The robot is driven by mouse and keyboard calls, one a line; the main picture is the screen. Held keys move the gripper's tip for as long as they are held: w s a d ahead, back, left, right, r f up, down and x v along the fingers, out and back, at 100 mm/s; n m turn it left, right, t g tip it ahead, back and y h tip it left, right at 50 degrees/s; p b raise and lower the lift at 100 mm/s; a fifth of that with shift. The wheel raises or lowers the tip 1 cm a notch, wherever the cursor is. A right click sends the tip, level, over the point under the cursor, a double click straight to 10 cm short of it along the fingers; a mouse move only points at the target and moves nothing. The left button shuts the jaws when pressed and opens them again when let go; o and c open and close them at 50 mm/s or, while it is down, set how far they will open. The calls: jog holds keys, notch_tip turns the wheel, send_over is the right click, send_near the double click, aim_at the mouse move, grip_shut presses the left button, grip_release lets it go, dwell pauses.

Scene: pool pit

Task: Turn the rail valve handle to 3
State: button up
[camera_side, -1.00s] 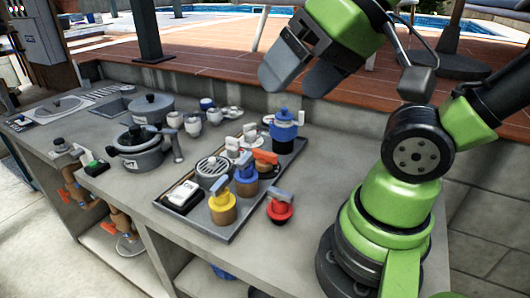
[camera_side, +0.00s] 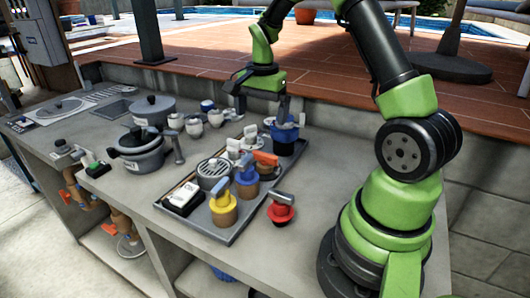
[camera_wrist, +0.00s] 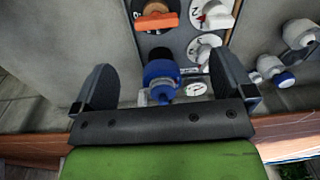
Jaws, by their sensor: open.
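My gripper (camera_side: 262,108) is open and points down over the far end of the grey tray (camera_side: 232,233). In the wrist view, a blue valve with a dark top (camera_wrist: 160,72) shows between its spread fingers, not gripped. The blue valve also shows in the side view (camera_side: 284,134), partly covered by a finger. An orange-handled valve (camera_side: 265,160) sits nearer the tray's middle.
The tray also holds yellow (camera_side: 223,203) and other blue-handled (camera_side: 246,176) valves, a round grate (camera_side: 213,171) and a white-topped switch (camera_side: 184,197). Pots (camera_side: 140,155) and small cups (camera_side: 194,126) stand left.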

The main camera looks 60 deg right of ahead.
aim_at(265, 154)
jog(key=f, duration=0.1)
jog(key=d+f, duration=0.1)
jog(key=f, duration=0.1)
jog(key=shift+d+f+m+g, duration=0.15)
jog(key=shift+d+m+g, duration=0.15)
jog(key=shift+m, duration=0.1)
notch_tip(265, 154, down, 9)
jog(key=shift+f, duration=0.1)
jog(key=c, duration=0.9)
